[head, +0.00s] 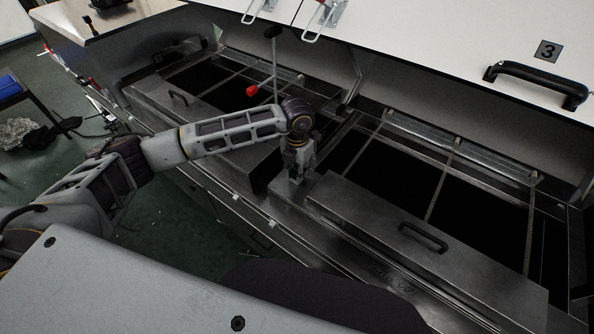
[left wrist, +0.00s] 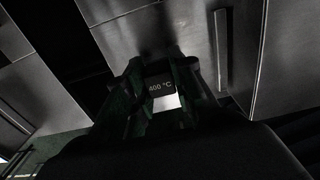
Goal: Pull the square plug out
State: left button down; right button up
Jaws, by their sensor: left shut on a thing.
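My left gripper (head: 296,176) points down at the steel top of the dryer, between the two dark openings. In the left wrist view its dark fingers (left wrist: 160,100) are closed around a small squarish piece, which I take to be the square plug (left wrist: 165,102). A dark face marked "400 °C" and a pale patch show between the fingers. The fingers hide its sides, and I cannot tell how deep it sits in the steel. In the head view the gripper hides it. My right gripper is not in view.
A long steel cover with a black handle (head: 423,236) lies right of the gripper; another cover handle (head: 178,98) is at left. A white panel with a black handle (head: 538,82) overhangs at the back.

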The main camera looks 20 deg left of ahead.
pick_arm(q)
jog(key=shift+r, duration=0.3)
dwell(0.5)
jog(key=shift+r, duration=0.25)
dwell(0.4)
dwell(0.5)
jog(key=shift+r+p, duration=0.4)
jog(key=shift+r, duration=0.3)
jog(key=shift+r, duration=0.25)
dwell(0.4)
jog(key=shift+r+p, duration=1)
jog(key=shift+r, duration=1.25)
